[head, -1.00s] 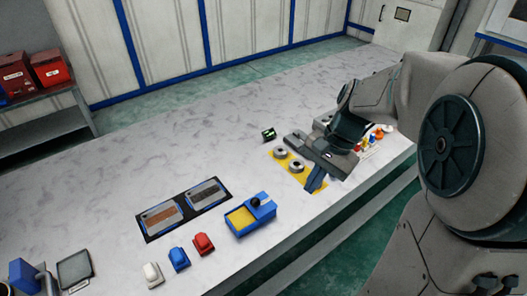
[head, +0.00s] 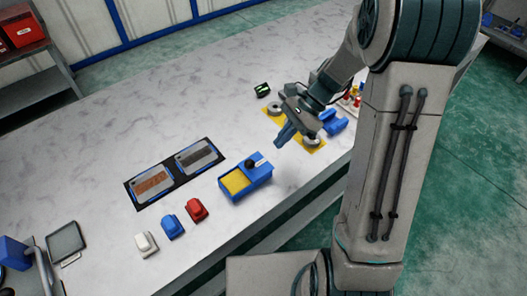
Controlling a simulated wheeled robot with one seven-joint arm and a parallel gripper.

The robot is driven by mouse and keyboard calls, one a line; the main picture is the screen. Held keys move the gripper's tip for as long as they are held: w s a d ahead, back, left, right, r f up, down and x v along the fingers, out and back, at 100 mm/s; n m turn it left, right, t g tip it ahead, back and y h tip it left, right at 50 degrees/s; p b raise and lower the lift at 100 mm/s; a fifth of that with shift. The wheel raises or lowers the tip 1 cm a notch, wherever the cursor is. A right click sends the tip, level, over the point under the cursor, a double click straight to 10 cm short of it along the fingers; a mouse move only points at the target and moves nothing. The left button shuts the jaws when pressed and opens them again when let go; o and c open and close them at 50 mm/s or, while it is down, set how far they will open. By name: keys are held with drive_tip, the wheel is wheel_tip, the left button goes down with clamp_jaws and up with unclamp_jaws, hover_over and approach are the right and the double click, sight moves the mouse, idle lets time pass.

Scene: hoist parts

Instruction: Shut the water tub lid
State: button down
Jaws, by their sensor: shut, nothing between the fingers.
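A blue box (head: 258,180) with a yellow area and a black knob stands near the front edge of the bench in the head view. A second blue object (head: 334,122) lies right of my gripper, partly hidden by it. I cannot tell for sure which of these is the water tub, or how its lid stands. My gripper (head: 281,143) is shut and empty, its blue fingertips pointing down over the yellow mat, behind and to the right of the blue box and apart from it.
The yellow mat (head: 291,126) bears two round metal parts. A black tray (head: 135,196) with two framed plates lies left of the box. White (head: 146,243), blue (head: 172,226) and red (head: 196,209) small blocks line the front.

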sight(263, 164)
drive_tip(key=a+f, duration=0.1)
drive_tip(key=s+a+f, duration=0.1)
drive_tip(key=a, duration=0.1)
drive_tip(key=s+a+f, duration=0.1)
drive_tip(key=a, duration=0.1)
drive_tip(key=shift+s+a, duration=0.1)
drive_tip(key=shift+a, duration=0.05)
drive_tip(key=shift+s, duration=0.1)
